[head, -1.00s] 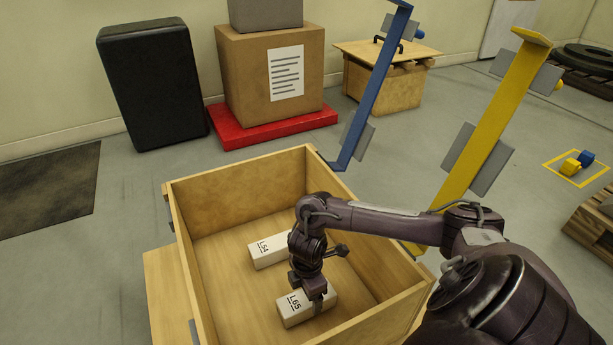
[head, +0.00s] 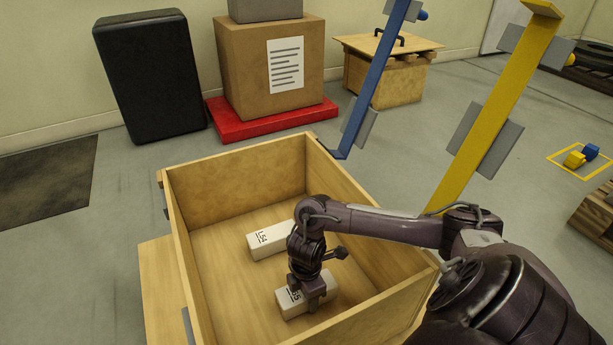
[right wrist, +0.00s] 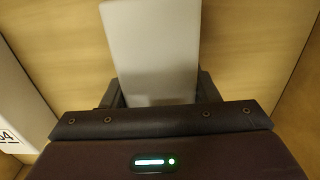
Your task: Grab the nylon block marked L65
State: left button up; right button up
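The white block marked L65 (head: 325,292) lies flat on the floor of an open wooden box, and part of its label is covered by my gripper. My right gripper (head: 312,304) is down over this block, fingers pointing down. In the right wrist view the block (right wrist: 155,50) lies between the two fingertips (right wrist: 158,92), one close along each side. I cannot tell if they press on it. A similar white block marked L54 (head: 268,240) lies behind it, and its edge shows at the left of the wrist view (right wrist: 18,95). My left gripper is not in view.
The wooden box (head: 235,172) has upright walls on all sides around the blocks. A blue post (head: 378,75) and a yellow post (head: 495,110) with grey plates stand to the right. A carton (head: 245,75) on a red base (head: 225,127) stands behind.

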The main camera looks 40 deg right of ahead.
jog(key=c, duration=0.6)
jog(key=shift+r, duration=0.1)
